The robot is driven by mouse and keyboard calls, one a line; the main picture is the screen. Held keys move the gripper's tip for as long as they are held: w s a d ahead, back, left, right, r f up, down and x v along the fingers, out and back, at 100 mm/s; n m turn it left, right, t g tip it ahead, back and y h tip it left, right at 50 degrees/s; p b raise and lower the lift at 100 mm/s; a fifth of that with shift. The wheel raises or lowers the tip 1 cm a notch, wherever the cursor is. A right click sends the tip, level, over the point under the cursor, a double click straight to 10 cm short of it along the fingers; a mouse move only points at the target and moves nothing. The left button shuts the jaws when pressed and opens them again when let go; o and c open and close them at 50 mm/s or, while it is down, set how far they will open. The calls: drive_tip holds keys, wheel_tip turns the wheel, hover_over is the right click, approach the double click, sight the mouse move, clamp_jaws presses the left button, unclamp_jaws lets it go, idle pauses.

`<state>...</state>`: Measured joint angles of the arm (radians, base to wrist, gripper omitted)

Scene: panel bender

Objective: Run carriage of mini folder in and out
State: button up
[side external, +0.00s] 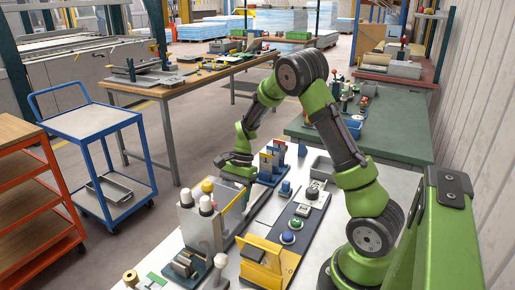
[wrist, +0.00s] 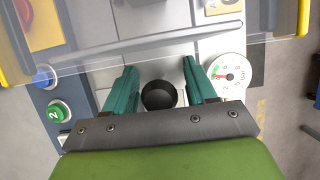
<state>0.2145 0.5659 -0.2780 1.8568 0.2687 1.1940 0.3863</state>
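My gripper (wrist: 160,66) is open in the wrist view, its two teal fingers on either side of a round black knob (wrist: 159,95) with a gap on both sides. The knob sits over a pale grey plate with seams (wrist: 150,75). I cannot tell from this view whether the knob belongs to the folder's carriage. A clear guard (wrist: 130,50) with yellow ends crosses the top of the wrist view. In the side view my gripper (side external: 238,167) is low over the white bench, behind a clear panel with a yellow edge (side external: 233,208); its fingers are too small to make out there.
A dial gauge (wrist: 227,75) is close to the right finger. A green button marked 2 (wrist: 58,111) and a blue button (wrist: 44,76) are at the left. In the side view, upright coloured plates (side external: 270,163) stand beside my gripper and a yellow-fronted device (side external: 262,260) is nearer the camera.

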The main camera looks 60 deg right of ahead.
drive_tip(key=v, duration=1.7)
